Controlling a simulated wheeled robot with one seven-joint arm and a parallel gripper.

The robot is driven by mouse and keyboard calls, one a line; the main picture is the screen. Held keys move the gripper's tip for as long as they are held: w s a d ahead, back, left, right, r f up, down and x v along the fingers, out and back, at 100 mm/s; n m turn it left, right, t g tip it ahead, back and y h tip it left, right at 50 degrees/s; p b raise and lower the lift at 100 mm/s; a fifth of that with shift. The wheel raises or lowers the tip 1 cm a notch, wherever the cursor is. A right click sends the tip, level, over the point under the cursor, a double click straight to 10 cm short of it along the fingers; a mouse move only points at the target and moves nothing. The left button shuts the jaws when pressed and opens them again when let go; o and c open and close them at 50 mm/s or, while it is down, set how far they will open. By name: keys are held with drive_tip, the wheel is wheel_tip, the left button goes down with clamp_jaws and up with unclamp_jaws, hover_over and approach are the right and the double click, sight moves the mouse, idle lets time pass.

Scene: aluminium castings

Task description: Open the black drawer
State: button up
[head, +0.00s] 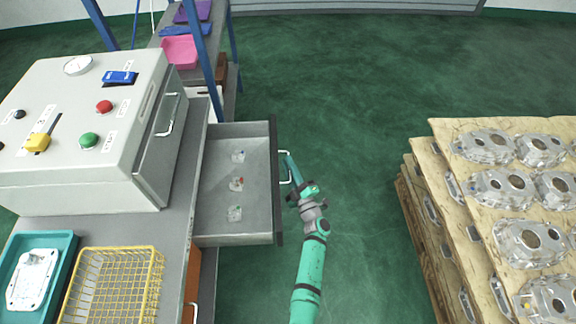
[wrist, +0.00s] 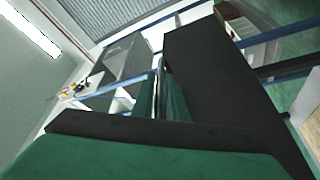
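The black-fronted drawer (head: 277,215) stands pulled well out of the grey workbench, to the right in the head view. Its grey inside holds a few small clear items with coloured parts. Its dark front panel fills the middle right of the wrist view (wrist: 215,80). The pale drawer handle (head: 286,152) sticks out from the front. My gripper (head: 290,164) is at this handle, its fingers close together across it. In the wrist view the two green fingers (wrist: 161,92) reach to the dark front with a narrow gap; the handle itself is hidden there.
A grey control box (head: 90,165) with buttons stands on the bench. A teal tray (head: 62,262) and a yellow wire basket (head: 112,290) lie in front of it. A pallet stack of castings (head: 440,150) stands at right. Green floor is clear between.

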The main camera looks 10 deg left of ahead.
drive_tip(key=shift+w, duration=0.15)
drive_tip(key=shift+s+a, duration=0.1)
drive_tip(key=shift+s, duration=0.1)
drive_tip(key=shift+s+d+f, duration=0.15)
drive_tip(key=shift+s+d, duration=0.05)
drive_tip(key=shift+s, duration=0.1)
drive_tip(key=v, duration=0.9)
drive_tip(key=shift+s+d, duration=0.25)
drive_tip(key=shift+d, duration=0.15)
drive_tip(key=shift+w+f, duration=0.1)
drive_tip(key=shift+a, duration=0.1)
